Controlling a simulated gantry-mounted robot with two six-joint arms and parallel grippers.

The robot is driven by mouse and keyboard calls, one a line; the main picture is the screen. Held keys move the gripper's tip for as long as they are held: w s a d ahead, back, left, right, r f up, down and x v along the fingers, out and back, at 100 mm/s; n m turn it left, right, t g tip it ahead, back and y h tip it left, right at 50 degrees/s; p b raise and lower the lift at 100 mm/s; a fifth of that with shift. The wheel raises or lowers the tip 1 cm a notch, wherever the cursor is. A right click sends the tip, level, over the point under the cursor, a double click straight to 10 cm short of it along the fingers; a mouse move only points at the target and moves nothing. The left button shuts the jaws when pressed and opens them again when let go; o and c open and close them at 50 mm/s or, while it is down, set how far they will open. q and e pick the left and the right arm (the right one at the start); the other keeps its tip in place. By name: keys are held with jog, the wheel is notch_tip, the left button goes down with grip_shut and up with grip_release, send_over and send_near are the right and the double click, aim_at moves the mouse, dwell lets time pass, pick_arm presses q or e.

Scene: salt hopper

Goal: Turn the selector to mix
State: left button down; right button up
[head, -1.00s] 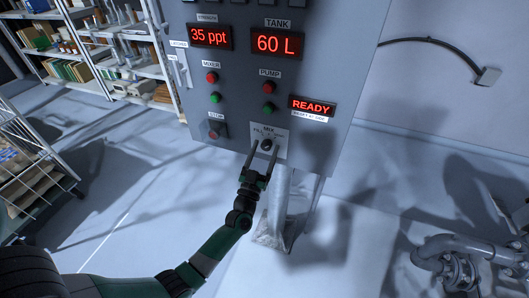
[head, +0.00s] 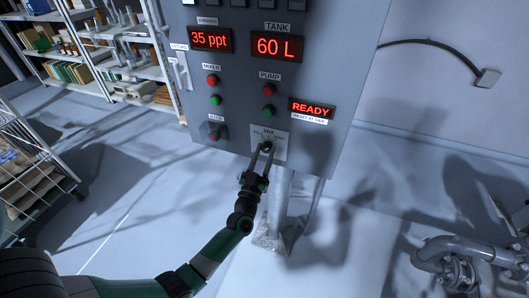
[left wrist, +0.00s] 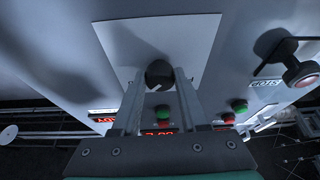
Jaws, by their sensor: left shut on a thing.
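The selector is a small dark round knob (head: 267,146) on a pale label plate (head: 279,145) low on the grey control panel. MIX is printed at the top of the plate, with smaller marks at its sides that I cannot read well. My left gripper (head: 264,149) reaches up from below and is shut on the knob. In the left wrist view the knob (left wrist: 159,74) sits between the two fingertips (left wrist: 160,86). Which mark the knob points to is hidden by the fingers. My right gripper is not in view.
Above the selector are the red (head: 270,88) and green (head: 268,111) pump buttons, and mixer buttons (head: 212,81) to their left. A stop button (head: 214,136) sits left of the selector. A READY display (head: 311,109) is to the right. Floor below is mostly clear.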

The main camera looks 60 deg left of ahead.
pick_arm(q)
jog(key=n+g+p, duration=0.1)
jog(key=n, duration=0.1)
jog(key=n+g+y+p, duration=0.1)
jog(key=n, duration=0.1)
jog(key=shift+w+d+r+n, duration=0.1)
jog(key=shift+d+r+n, duration=0.05)
jog(key=shift+n, duration=0.25)
jog(key=n+g+p, duration=0.1)
jog(key=n, duration=0.2)
jog(key=n+g+y+p, duration=0.1)
jog(key=n+g, duration=0.1)
jog(key=n, duration=0.2)
jog(key=shift+g+y+p, duration=0.3)
jog(key=shift+g, duration=0.1)
jog(key=shift+c, duration=2.2)
grip_release()
jog(key=p+v, duration=0.1)
jog(key=v, duration=1)
jog(key=shift+d+p, duration=0.3)
jog(key=shift+p, duration=0.1)
